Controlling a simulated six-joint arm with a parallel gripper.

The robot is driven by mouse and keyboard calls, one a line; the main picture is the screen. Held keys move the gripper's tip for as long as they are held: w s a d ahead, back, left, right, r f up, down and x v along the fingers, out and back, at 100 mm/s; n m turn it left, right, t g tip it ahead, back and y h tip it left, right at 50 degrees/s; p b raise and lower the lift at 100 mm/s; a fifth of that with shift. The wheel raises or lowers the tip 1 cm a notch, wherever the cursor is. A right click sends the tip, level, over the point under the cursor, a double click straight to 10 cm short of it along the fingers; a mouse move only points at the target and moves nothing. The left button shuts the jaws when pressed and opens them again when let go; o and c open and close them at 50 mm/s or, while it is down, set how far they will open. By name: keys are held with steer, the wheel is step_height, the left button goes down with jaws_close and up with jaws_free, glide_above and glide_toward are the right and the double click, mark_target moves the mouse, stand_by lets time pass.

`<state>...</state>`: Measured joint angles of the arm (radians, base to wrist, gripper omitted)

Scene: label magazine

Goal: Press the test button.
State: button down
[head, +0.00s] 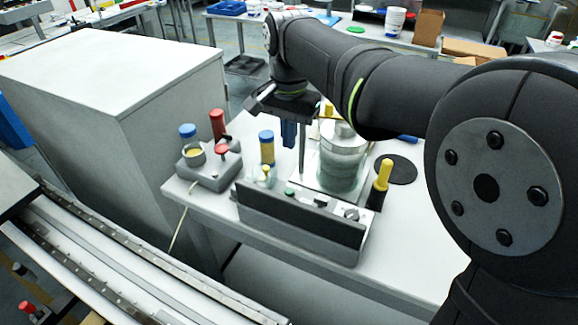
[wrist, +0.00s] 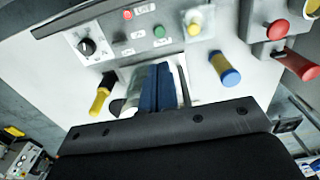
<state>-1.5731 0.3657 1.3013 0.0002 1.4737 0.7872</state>
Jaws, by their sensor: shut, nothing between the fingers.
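A control panel stands at the table's front edge, its dark front (head: 300,222) facing the camera. A green button also shows in the head view (head: 290,192). My gripper (head: 289,135) points down behind the panel, apart from the buttons. Its blue fingers (wrist: 158,88) are shut and empty.
A yellow-and-blue cylinder (head: 266,147) and a yellow-and-black handle (head: 382,178) stand near the panel. A clear vessel (head: 343,160) is beside my gripper. A grey box with a red knob (head: 221,149) is at left. A black disc (head: 396,169) lies at right.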

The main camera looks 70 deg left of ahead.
mark_target(290, 191)
step_height(290, 191, down, 14)
steer(key=shift+r, duration=0.2)
steer(key=shift+f, duration=0.15)
steer(key=shift+d+f, duration=0.2)
steer(key=shift+f, duration=0.8)
step_height(290, 191, up, 15)
steer(key=shift+a, duration=0.2)
steer(key=shift+w, duration=0.1)
stand_by(0.4)
